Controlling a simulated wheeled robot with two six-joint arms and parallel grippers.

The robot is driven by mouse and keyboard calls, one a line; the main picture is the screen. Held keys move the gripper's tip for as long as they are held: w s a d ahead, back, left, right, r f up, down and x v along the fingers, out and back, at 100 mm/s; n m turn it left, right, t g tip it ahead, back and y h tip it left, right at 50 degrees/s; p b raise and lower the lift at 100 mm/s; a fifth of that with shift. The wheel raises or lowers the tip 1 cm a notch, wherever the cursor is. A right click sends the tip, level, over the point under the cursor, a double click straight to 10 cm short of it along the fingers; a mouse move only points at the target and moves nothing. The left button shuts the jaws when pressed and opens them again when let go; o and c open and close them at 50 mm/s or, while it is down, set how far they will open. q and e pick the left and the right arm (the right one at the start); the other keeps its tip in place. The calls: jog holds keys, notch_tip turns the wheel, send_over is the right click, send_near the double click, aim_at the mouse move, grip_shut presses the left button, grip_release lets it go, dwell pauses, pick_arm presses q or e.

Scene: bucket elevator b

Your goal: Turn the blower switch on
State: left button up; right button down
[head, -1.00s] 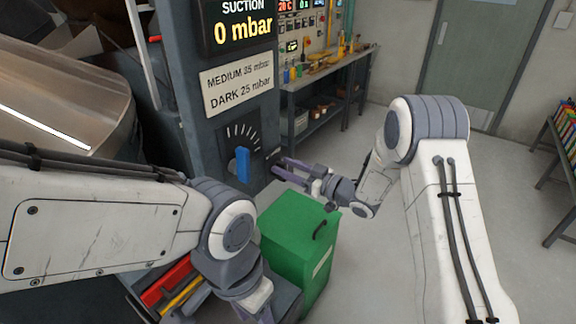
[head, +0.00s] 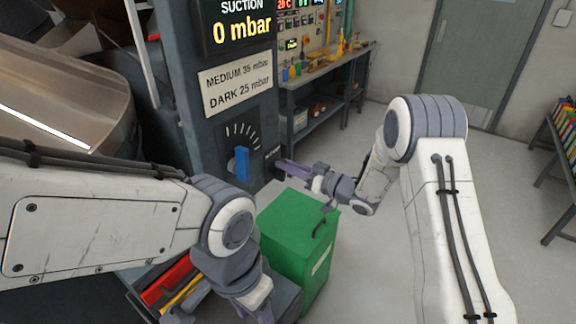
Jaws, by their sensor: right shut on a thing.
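The dark control column (head: 186,88) carries a dial with a blue handle (head: 242,163) below the suction display (head: 237,27), which reads 0 mbar. A small label (head: 272,154) sits right of the dial, near the column's edge. My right gripper (head: 281,167) is at the column just below this label, right of the blue handle and apart from it. Its fingers are shut on the blower switch, which they hide. My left gripper (head: 264,312) hangs low at the bottom edge, partly cut off, and its opening is unclear.
A green lidded bin (head: 290,245) stands below my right gripper. A workbench (head: 325,68) with tools and lit displays is behind. A metal drum (head: 70,100) is at left. Red and yellow items (head: 165,285) lie low in front.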

jog(key=shift+w+d+f+m+p, duration=0.2)
jog(key=shift+f+m+p, duration=0.3)
jog(key=shift+m, duration=2.05)
jog(key=shift+w+d+f+m+p, duration=0.2)
jog(key=shift+m+p, duration=0.55)
jog(key=shift+m, duration=1.75)
jog(key=shift+w+d+f+m+p, duration=0.1)
jog(key=shift+w+f+m+p, duration=0.3)
jog(key=shift+m, duration=2.15)
jog(key=shift+s+f, duration=0.15)
jog(key=c, duration=0.8)
grip_release()
jog(key=shift+a, duration=0.1)
jog(key=shift+d, duration=0.2)
jog(key=b+v, duration=0.3)
jog(key=v, duration=0.7)
